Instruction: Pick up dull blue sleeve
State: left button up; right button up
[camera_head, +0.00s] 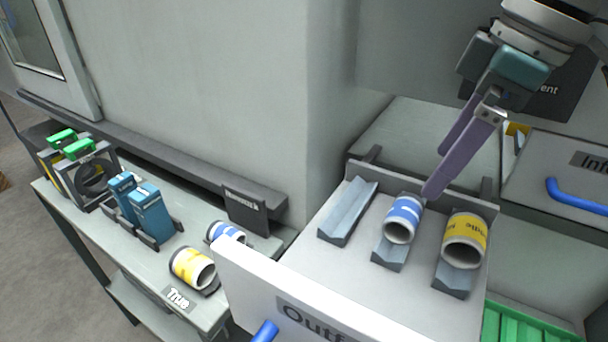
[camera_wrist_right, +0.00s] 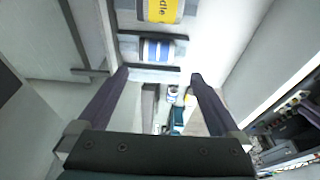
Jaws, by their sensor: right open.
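The dull blue sleeve (camera_head: 403,219), a white tube with a blue band, lies in the middle cradle of the outfeed drawer (camera_head: 345,264). My right gripper (camera_head: 430,192) is above it at its right rear, with purple fingers pointing down. In the right wrist view the blue sleeve (camera_wrist_right: 157,50) lies ahead of and between the open fingers (camera_wrist_right: 160,73), with nothing held. A second blue-banded sleeve (camera_head: 226,232) lies on the side table, partly hidden by the drawer front. My left gripper is not in view.
A yellow-banded sleeve (camera_head: 465,239) lies in the right cradle, close to the blue one. The left cradle (camera_head: 347,211) is empty. A blue-handled infeed drawer (camera_head: 560,165) is at right.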

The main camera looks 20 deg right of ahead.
aim_at(410, 208)
jog(key=x, duration=0.5)
jog(key=shift+w+d+b, duration=0.15)
jog(key=shift+b, duration=0.15)
jog(key=x, duration=0.5)
jog(key=shift+d+f+b, duration=0.1)
jog(key=shift+d+b, duration=0.1)
jog(key=shift+b, duration=0.2)
